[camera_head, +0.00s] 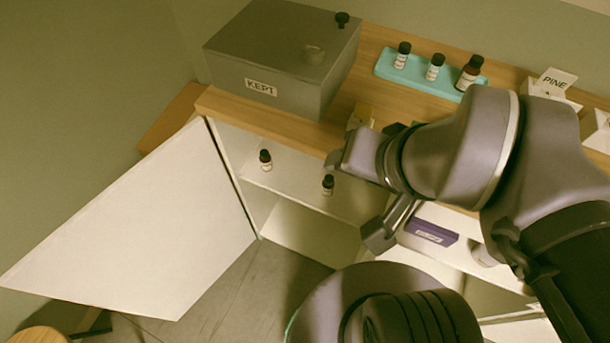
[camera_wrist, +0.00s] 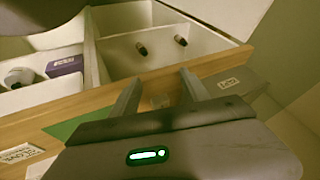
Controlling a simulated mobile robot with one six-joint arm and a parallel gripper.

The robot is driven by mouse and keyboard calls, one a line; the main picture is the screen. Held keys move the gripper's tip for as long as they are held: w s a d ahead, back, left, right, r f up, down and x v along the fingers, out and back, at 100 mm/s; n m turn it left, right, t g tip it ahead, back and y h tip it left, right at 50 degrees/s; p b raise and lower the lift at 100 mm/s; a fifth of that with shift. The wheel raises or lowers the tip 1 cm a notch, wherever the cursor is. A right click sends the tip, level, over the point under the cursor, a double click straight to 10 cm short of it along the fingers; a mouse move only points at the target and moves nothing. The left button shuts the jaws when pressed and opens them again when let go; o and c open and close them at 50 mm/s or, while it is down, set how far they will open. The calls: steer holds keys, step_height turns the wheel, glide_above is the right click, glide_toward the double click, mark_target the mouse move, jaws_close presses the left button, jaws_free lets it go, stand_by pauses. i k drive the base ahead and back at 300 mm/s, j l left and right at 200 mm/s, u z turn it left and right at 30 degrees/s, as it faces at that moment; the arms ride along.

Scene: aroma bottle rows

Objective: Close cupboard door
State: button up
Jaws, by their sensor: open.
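The cupboard door (camera_head: 140,230) is a white panel. It stands wide open at the left of the head view, swung away from the cupboard and hinged at the cupboard's left side. Inside the open cupboard (camera_head: 305,233), two small dark-capped bottles stand on the upper white shelf, one to the left (camera_head: 265,160) and one to the right (camera_head: 328,185). My gripper (camera_wrist: 158,92) is open and empty, its two fingers apart over the wooden counter edge in the wrist view. In the head view my arm reaches in from the right, away from the door, and hides part of the cupboard front.
A grey box labelled KEPT (camera_head: 285,60) stands on the wooden counter (camera_head: 375,40). A teal tray (camera_head: 415,72) holds three bottles at the back. A PINE card (camera_head: 556,82) stands at the right. A purple box (camera_head: 431,232) lies in the right compartment. Grey floor (camera_head: 235,285) shows beside the door.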

mark_target(158, 238)
steer(key=j+u, duration=0.95)
steer(key=j, duration=0.2)
